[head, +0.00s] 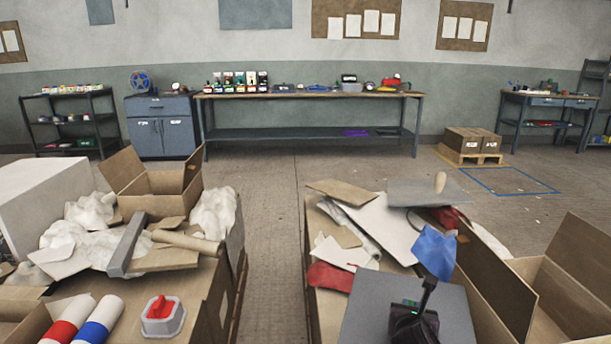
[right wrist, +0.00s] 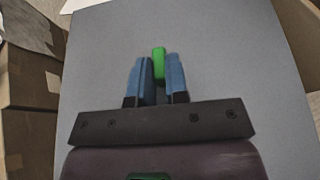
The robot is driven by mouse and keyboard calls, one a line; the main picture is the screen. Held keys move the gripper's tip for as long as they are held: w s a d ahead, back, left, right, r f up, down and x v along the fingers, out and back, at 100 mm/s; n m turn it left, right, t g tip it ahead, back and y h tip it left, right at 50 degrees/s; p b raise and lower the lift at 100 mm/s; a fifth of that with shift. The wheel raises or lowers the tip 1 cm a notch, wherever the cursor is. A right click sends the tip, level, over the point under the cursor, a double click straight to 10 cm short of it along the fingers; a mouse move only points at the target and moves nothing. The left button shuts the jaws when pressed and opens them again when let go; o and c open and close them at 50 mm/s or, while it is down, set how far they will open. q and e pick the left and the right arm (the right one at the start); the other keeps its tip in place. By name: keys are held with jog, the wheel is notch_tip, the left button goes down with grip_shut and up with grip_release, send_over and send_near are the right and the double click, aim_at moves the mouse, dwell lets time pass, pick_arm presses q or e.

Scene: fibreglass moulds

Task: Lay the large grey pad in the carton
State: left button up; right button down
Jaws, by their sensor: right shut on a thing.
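My right gripper (head: 411,305) is at the front, right of centre in the head view. It is shut on a small green piece on the large grey pad (head: 365,312). In the right wrist view the blue fingers (right wrist: 158,78) close around this green piece, and the pad (right wrist: 220,55) fills most of the picture. The pad looks flat and roughly level, beside and left of an open carton (head: 575,285) with raised flaps. I cannot tell how far it is above the things below. My left gripper is not in view.
A heap of boards, paper and red cloth (head: 332,277) lies behind the pad. A second cluttered table with a carton (head: 150,183) is at left. A clear floor aisle (head: 272,250) separates them.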

jog(key=s+r+p, duration=0.3)
jog(key=s+r, duration=0.2)
jog(key=r, duration=0.5)
pick_arm(q)
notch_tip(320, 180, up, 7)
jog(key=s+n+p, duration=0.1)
jog(key=p, duration=0.5)
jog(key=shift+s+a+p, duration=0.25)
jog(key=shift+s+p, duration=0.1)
jog(key=shift+p, duration=0.05)
pick_arm(e)
jog(key=s+a+r+n+y, duration=0.2)
jog(key=s+r, duration=0.3)
jog(key=s, duration=0.5)
jog(key=s+a+r+n+y, duration=0.1)
jog(key=s+r, duration=0.4)
jog(key=s, duration=0.6)
jog(key=shift+a+n+t+y, duration=0.4)
jog(key=shift+a+y, duration=0.15)
jog(key=shift+y, duration=0.25)
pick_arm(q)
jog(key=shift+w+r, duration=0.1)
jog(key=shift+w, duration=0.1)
pick_arm(e)
jog(key=shift+s+r, duration=0.1)
